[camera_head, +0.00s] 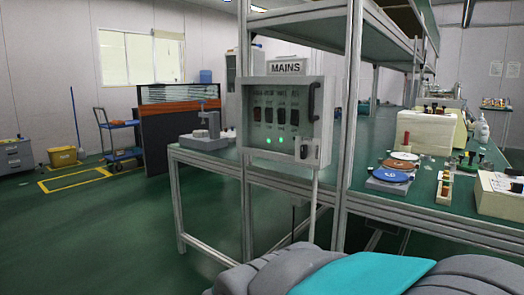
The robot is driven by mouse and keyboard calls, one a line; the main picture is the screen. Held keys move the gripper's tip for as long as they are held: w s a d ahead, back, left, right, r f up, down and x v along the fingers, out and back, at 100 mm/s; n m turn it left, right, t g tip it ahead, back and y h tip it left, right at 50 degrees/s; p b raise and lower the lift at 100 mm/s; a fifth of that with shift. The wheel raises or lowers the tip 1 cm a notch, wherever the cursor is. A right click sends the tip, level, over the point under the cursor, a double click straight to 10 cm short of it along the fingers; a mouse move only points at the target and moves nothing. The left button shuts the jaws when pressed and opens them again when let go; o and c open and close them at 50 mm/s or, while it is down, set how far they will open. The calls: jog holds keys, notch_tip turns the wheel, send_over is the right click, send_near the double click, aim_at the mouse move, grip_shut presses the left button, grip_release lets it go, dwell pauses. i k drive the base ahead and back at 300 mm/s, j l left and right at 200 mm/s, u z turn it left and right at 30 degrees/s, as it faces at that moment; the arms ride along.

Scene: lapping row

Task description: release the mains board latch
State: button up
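The mains board (258,157) is a grey box fixed to the front of the bench frame, under a white sign reading MAINS (289,67). Its front has a window, with several dark switches showing behind it. Two green lights glow below the switches. A dark upright handle (311,103) is at the front's right side. A small pale latch (309,150) with a dark part sits at the lower right corner. I cannot tell the latch's exact position. The front looks closed. My gripper is not in view. Grey and teal parts of my own body fill the bottom right.
A green-topped bench (430,212) runs right, holding a blue disc (391,175), a white box (427,132) and small tools. A grey stand (204,138) is on the bench left of the board. The green floor (100,235) at front left is clear. A blue trolley (117,140) stands farther back.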

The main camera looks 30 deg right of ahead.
aim_at(305, 151)
jog(key=z, duration=1.1)
